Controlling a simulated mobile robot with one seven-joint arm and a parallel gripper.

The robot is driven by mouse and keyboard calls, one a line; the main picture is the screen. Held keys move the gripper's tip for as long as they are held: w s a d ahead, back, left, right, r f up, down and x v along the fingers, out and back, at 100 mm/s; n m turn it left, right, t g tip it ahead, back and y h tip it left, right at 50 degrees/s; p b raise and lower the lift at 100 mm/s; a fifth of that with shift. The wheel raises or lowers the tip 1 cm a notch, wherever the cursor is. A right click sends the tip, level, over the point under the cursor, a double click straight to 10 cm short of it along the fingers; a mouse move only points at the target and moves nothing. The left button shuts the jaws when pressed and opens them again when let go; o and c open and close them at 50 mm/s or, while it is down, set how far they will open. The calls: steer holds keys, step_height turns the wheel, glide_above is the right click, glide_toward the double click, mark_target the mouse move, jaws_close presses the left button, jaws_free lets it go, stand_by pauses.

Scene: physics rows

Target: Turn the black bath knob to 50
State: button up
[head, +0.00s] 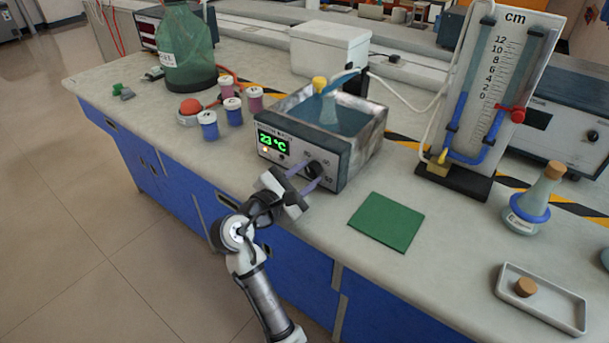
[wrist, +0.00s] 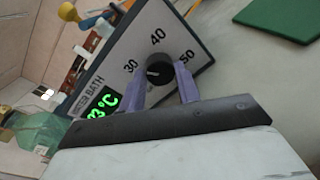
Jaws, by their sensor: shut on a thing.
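The black bath knob (wrist: 158,72) sits on the front panel of the water bath (head: 343,165), with the marks 30, 40 and 50 around it. In the head view the knob (head: 313,170) is partly covered by my gripper. A light pointer line shows on the knob, but I cannot tell exactly which mark it faces. The green display (head: 273,143) reads 23 °C. My gripper (head: 315,177) reaches the panel from the front, and its two purple fingers are shut on the knob. The wrist view shows the fingers (wrist: 163,82) on either side of the knob.
A green mat (head: 387,222) lies right of the bath. Several small jars (head: 208,125) stand left of it. A manometer board (head: 492,90) and a corked flask (head: 532,203) stand at the right.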

steer(key=shift+m, duration=1)
steer(key=o, duration=1)
steer(key=shift+c, duration=0.2)
steer(key=v, duration=1.3)
steer(key=shift+s+a, duration=0.2)
steer(key=shift+s, duration=0.2)
steer(key=shift+r, duration=0.15)
